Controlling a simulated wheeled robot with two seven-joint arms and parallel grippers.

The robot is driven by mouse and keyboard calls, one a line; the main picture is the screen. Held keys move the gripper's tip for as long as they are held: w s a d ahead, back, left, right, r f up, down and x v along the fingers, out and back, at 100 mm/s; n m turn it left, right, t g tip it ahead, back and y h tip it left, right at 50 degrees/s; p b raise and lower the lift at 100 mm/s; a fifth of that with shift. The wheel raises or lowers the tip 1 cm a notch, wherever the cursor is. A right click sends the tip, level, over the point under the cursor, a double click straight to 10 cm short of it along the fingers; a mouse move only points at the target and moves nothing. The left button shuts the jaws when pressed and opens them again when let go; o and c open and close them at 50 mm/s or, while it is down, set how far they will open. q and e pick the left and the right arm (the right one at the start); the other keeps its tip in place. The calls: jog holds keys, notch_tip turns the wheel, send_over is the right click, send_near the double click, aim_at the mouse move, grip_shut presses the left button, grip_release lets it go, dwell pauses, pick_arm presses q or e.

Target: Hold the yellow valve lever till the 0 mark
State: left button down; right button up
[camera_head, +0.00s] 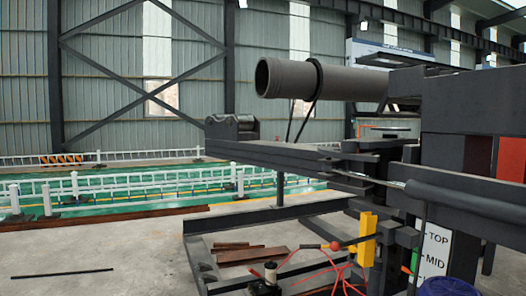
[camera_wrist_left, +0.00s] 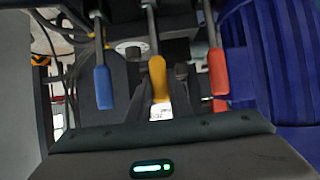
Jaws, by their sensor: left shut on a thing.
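In the left wrist view the yellow valve lever (camera_wrist_left: 158,78) hangs between a blue lever (camera_wrist_left: 103,86) on the left and a red lever (camera_wrist_left: 218,72) on the right. The dark fingers of my left gripper (camera_wrist_left: 160,88) stand on both sides of the yellow lever's grip, shut on it. A small white patch (camera_wrist_left: 160,112) shows below the lever's tip; no 0 mark can be read there. The levers cannot be made out in the head view. My right gripper is in neither view.
A blue ribbed object (camera_wrist_left: 268,65) is close on the right in the wrist view. In the head view a dark machine frame (camera_head: 300,152) carries a grey pipe (camera_head: 320,80). A white TOP/MID sign (camera_head: 434,250) is at lower right. Bare floor (camera_head: 110,255) lies left.

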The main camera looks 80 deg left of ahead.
pick_arm(q)
jog(key=shift+w+r+p, duration=0.15)
jog(key=shift+w+p, duration=0.05)
jog(key=shift+p, duration=0.15)
jog(key=shift+w+a+p, duration=0.1)
jog(key=shift+w+p, duration=0.1)
jog(key=shift+p, duration=0.2)
jog(key=shift+w+g, duration=0.1)
jog(key=shift+g, duration=0.3)
jog(key=shift+w+a+f+g+h+p, duration=0.15)
jog(key=shift+w+g+p, duration=0.1)
jog(key=shift+p, duration=0.2)
jog(key=shift+w+f+g+h+p, duration=0.15)
jog(key=shift+w+p, duration=0.1)
jog(key=shift+p, duration=0.2)
jog(key=shift+r, duration=0.1)
jog(key=shift+w+r, duration=0.1)
